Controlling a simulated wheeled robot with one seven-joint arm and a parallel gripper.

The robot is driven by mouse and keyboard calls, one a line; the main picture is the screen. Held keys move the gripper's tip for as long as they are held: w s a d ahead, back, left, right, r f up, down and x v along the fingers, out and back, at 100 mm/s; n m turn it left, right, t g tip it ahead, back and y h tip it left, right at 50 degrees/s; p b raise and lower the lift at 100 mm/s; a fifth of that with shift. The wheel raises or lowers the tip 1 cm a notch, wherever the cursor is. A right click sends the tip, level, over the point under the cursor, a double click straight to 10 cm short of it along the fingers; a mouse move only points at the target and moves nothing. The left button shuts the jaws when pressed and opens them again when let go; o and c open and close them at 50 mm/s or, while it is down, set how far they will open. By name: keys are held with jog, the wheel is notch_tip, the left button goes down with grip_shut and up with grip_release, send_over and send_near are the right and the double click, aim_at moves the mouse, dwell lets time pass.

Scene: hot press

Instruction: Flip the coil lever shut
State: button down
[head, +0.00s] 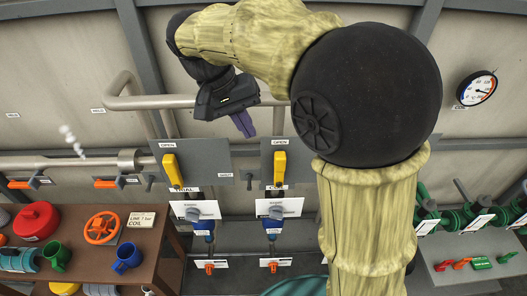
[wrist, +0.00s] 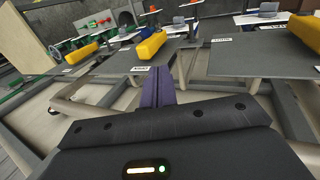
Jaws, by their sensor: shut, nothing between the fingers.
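My gripper (head: 243,124) is up in front of the back wall in the head view, its thin purple fingers shut and empty, pointing down. In the wrist view the closed fingers (wrist: 160,82) reach toward a grey panel, with a yellow lever (wrist: 151,43) just beyond the tips. I cannot tell whether they touch the panel.
Yellow levers (head: 173,170) and (head: 279,168) stand on grey panels marked OPEN. Another orange lever (head: 18,184) is at the far left. A brown shelf (head: 150,262) holds mugs, a red pot and an orange wheel. My arm hides the wall right of centre.

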aim_at(265, 156)
jog(key=shift+f, duration=0.1)
jog(key=p+x, duration=0.2)
jog(key=x, duration=0.6)
jog(key=shift+d+f, duration=0.2)
jog(key=shift+f, duration=0.1)
jog(key=shift+w+d+f, duration=0.15)
jog(key=shift+d+f, duration=0.05)
jog(key=shift+f, duration=0.4)
